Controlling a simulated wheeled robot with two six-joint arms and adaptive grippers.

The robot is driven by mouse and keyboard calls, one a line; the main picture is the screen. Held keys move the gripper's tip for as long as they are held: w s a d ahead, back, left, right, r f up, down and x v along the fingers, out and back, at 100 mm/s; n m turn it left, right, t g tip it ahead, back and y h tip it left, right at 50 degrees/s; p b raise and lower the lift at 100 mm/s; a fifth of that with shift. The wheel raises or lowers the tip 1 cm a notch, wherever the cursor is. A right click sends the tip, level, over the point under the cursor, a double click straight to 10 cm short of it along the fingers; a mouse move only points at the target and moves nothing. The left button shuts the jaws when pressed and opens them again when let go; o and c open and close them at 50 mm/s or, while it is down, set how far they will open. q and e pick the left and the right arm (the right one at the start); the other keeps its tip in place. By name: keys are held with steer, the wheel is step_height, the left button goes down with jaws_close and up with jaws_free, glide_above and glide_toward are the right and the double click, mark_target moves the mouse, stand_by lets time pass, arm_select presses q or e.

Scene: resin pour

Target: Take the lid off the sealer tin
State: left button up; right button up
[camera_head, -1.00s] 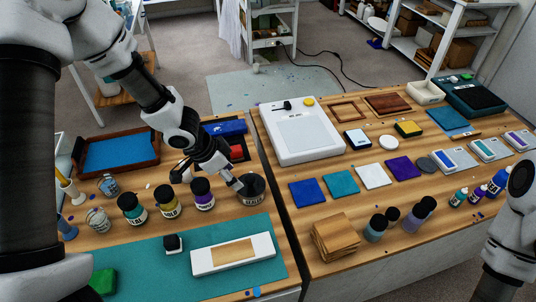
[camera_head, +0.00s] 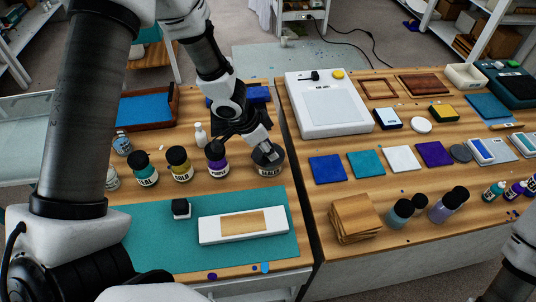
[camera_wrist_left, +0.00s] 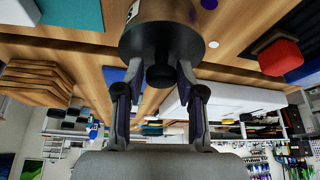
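The sealer tin (camera_head: 269,169) is a short dark round tin with a pale label, on the left table behind the teal mat, right of the purple bottle. My left gripper (camera_head: 266,154) comes down over its top from behind. In the left wrist view the tin (camera_wrist_left: 160,40) is at top centre, with a dark round knob (camera_wrist_left: 160,77) facing the camera. The left gripper's two fingers (camera_wrist_left: 160,80) stand apart, one on each side of the knob, with small gaps visible. The lid appears to sit on the tin; its seam is hard to see. My right gripper is out of view.
Teal (camera_head: 146,175), gold (camera_head: 181,172) and purple (camera_head: 216,162) bottles stand left of the tin, the purple one close to my gripper. A white tray with a wooden panel (camera_head: 243,222) lies on the teal mat (camera_head: 160,250). A gap separates the two tables.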

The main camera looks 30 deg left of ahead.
arm_select(q)
jaws_close()
steer(key=r+p, duration=0.4)
steer(key=r, duration=0.1)
steer(key=r+p, duration=0.4)
steer(key=shift+w+r+p, duration=0.2)
steer(key=shift+r+p, duration=0.15)
steer(key=shift+r, duration=0.05)
steer(key=shift+s+d, duration=0.1)
